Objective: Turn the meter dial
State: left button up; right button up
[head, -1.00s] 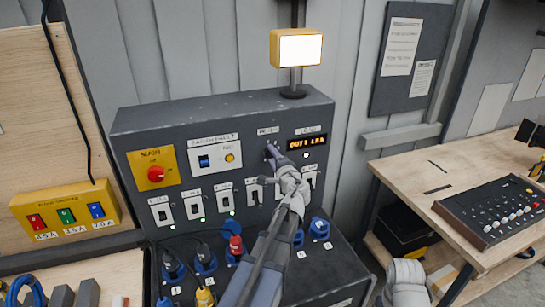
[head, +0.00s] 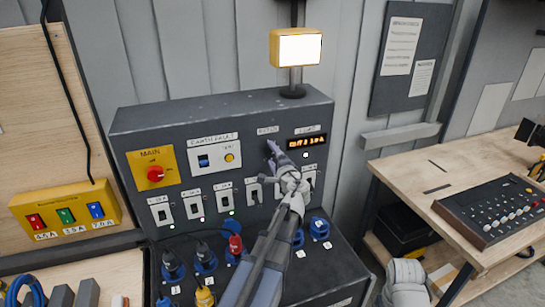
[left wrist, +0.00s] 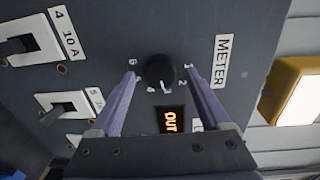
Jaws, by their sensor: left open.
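The meter dial (left wrist: 160,71) is a round black knob with a white mark, on the dark panel face beside the METER label (left wrist: 222,62). Small printed numbers ring it. My left gripper (left wrist: 160,76) is open, with one purple finger on each side of the dial and gaps visible between fingers and knob. In the head view, my left gripper (head: 272,150) is at the panel and mostly hides the dial. The orange meter display (head: 307,142) is lit and seems to read OUT 2, with a blurred value; it also shows in the left wrist view (left wrist: 171,120).
A red main switch (head: 155,174), several white toggle switches (head: 194,208) and plugged blue connectors (head: 205,260) surround the work area. A lit yellow lamp (head: 296,48) stands on the panel top. A wooden bench (head: 415,180) is at right.

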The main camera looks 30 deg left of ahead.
pick_arm(q)
jog(key=v, duration=0.7)
jog(key=shift+s+d, duration=0.25)
jog(key=shift+s, duration=0.05)
jog(key=shift+x, duration=3.9)
jog(key=shift+r, duration=0.1)
